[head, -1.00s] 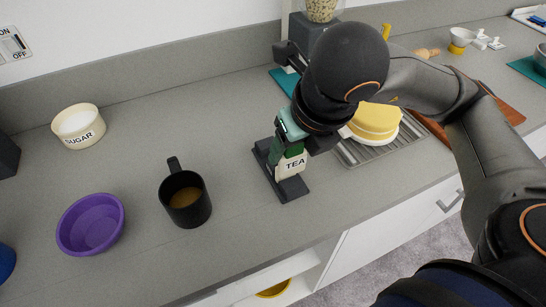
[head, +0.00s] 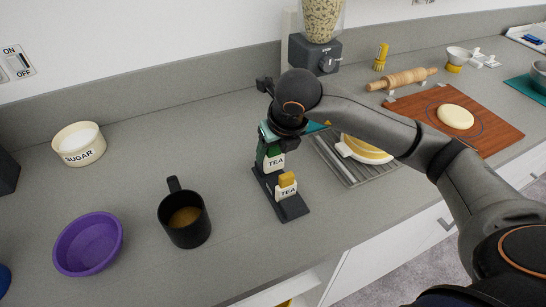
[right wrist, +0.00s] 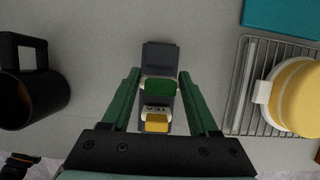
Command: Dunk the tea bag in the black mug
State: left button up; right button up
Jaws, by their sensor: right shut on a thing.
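The black mug (head: 184,232) stands upright on the counter with brown liquid inside; its side also shows at the left of the right wrist view (right wrist: 48,92). A dark tea holder (head: 293,208) stands to the right of the mug. It has a green tea bag (head: 275,152) at its back and a yellow tea bag (head: 287,182) in front, both with TEA labels. My right gripper (head: 270,145) is over the back of the holder, its green fingers on either side of the green tea bag, shut on it. The left gripper is not in view.
A purple bowl (head: 88,244) and a sugar bowl (head: 79,144) stand on the left. A wire rack (head: 350,172) with a yellow-and-white item stands right of the holder. The counter between mug and holder is clear.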

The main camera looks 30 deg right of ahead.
aim_at(275, 155)
jog(key=x, duration=0.3)
jog(key=shift+s+f+p, duration=0.2)
jog(key=shift+s+p, duration=0.1)
jog(key=shift+p, duration=0.05)
jog(key=shift+f, duration=0.15)
jog(key=shift+f, duration=0.2)
jog(key=o, duration=1.4)
jog(key=shift+r, duration=0.1)
